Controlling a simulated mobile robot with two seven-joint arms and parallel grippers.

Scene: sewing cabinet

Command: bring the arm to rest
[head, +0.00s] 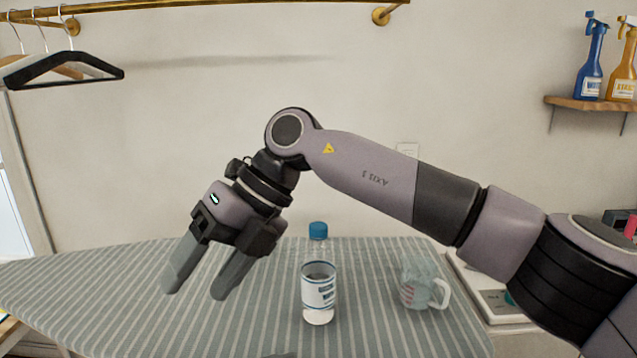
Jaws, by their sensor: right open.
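My right arm comes in from the right and reaches over the ironing board (110,285). My right gripper (194,293) is open and empty, its fingers pointing down above the striped cover, left of the bottle. The fingers appear apart from the bottle. My left gripper is not in view.
A clear bottle with a blue cap (318,285) and a measuring cup (420,283) stand on the board. Hangers (62,68) hang from a brass rail at upper left. Spray bottles (592,60) stand on a wall shelf at right. The board's left part is clear.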

